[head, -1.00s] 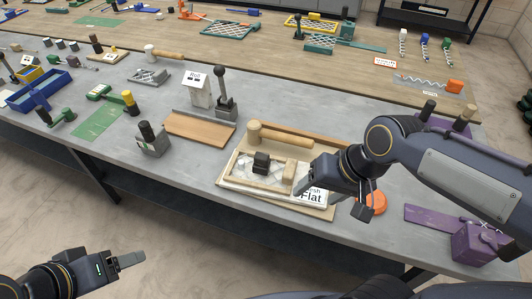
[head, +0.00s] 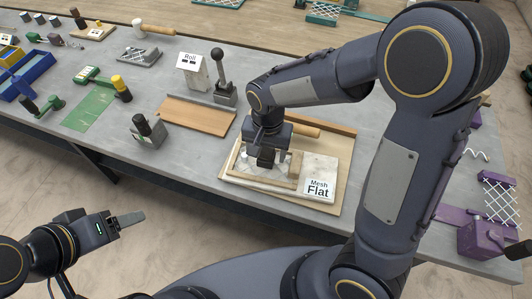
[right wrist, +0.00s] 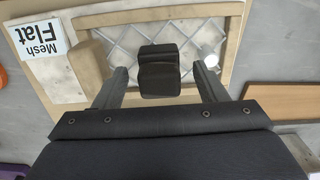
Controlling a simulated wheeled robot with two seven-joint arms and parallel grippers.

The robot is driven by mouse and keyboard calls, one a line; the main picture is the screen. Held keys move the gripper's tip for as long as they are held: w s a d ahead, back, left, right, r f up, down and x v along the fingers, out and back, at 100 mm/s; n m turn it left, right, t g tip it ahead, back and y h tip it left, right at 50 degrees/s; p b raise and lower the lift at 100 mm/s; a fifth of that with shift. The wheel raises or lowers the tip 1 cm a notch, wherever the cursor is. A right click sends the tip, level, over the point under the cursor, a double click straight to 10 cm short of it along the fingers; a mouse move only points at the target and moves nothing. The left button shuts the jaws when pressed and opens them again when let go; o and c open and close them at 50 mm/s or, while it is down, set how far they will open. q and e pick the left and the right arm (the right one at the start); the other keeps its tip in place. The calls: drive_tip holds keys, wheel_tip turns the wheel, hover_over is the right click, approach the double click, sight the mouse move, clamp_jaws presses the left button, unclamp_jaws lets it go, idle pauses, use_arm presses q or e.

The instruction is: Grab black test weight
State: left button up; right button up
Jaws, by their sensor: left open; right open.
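The black test weight (right wrist: 159,70) is a small dark block on the wire mesh of the framed "Mesh Flat" board (head: 324,165). In the right wrist view it sits between the two open fingers of my right gripper (right wrist: 162,85), with a gap on each side. In the head view my right gripper (head: 264,160) points down over the board and mostly hides the weight. My left gripper (head: 130,220) is open and empty, off the front of the table at the lower left.
A wooden block (right wrist: 90,63) and a pale round peg (right wrist: 208,58) stand close beside the fingers. A wooden mallet's handle (head: 305,131) lies behind the gripper. A wooden board (head: 197,115) and a lever tool (head: 223,80) are to the left. A purple box (head: 482,238) is at right.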

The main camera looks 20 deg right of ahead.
drive_tip(key=shift+f, duration=0.85)
drive_tip(key=shift+c, duration=0.4)
drive_tip(key=c, duration=1.3)
drive_tip(key=shift+r, duration=0.15)
